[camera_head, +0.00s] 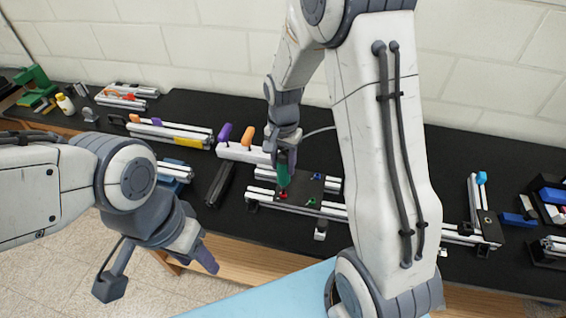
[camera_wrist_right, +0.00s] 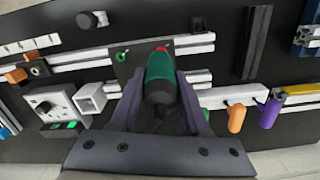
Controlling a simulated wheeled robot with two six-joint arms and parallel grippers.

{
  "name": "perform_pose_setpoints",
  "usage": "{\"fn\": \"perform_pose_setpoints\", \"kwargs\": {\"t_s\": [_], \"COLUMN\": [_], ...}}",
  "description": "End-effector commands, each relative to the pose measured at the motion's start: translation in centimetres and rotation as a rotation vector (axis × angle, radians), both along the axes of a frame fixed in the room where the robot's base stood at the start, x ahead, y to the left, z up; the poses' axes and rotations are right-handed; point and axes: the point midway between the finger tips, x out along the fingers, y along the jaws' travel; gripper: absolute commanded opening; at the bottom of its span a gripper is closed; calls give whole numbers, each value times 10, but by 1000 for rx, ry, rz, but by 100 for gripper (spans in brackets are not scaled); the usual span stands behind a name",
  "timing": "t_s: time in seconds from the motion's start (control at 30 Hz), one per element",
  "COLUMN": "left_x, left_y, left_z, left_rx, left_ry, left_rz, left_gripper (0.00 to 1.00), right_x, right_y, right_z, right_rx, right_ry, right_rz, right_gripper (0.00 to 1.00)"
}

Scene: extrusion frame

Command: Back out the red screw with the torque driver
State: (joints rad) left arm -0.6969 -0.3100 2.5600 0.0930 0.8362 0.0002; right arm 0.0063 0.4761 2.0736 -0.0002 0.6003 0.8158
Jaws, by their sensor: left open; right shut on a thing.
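The torque driver, with a green and black body, is held by my right gripper (camera_head: 286,158). The driver (camera_head: 284,176) points down at the red screw (camera_head: 283,195) on a dark plate (camera_head: 303,187). In the right wrist view the driver (camera_wrist_right: 160,72) sits between my two fingers (camera_wrist_right: 160,95), and only a bit of the red screw (camera_wrist_right: 163,48) shows past its far end. Whether the tip is seated in the screw is hidden. A green screw (camera_head: 311,202) is beside it on the plate. My left gripper (camera_head: 160,272) is open and empty at the front left, off the table edge.
Silver extrusion bars (camera_head: 320,209) lie under and beside the plate. A white holder (camera_head: 240,153) with purple and orange handles stands behind left. A black bar (camera_head: 219,183) lies left of the plate. More bars and an upright (camera_head: 476,200) with a blue cap are at right.

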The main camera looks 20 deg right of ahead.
Motion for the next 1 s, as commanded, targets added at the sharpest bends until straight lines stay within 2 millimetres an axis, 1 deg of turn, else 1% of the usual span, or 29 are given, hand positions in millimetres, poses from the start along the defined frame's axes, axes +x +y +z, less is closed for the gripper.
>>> {"fn": "perform_pose_setpoints", "kwargs": {"t_s": [0.03,0.1,0.43,0.53,0.83,1.0], "left_x": [0,0,0,0,0,0], "left_y": [0,0,0,0,0,0], "left_z": [6,9,9,11,33,37], "left_rx": [0,0,0,0,0,0], "left_ry": [0,0,0,0,0,0], "left_rz": [0,0,0,0,0,0], "left_gripper": [50,50,50,50,50,50], "right_x": [1,1,2,3,3,3], "right_y": [0,0,0,0,0,0], "right_z": [7,10,11,14,38,43], "right_rx": [0,0,0,0,0,0], "right_ry": [-3,-4,-8,-9,-10,-9], "right_rz": [0,0,0,0,0,0], "right_gripper": [0,0,0,0,0,0]}}
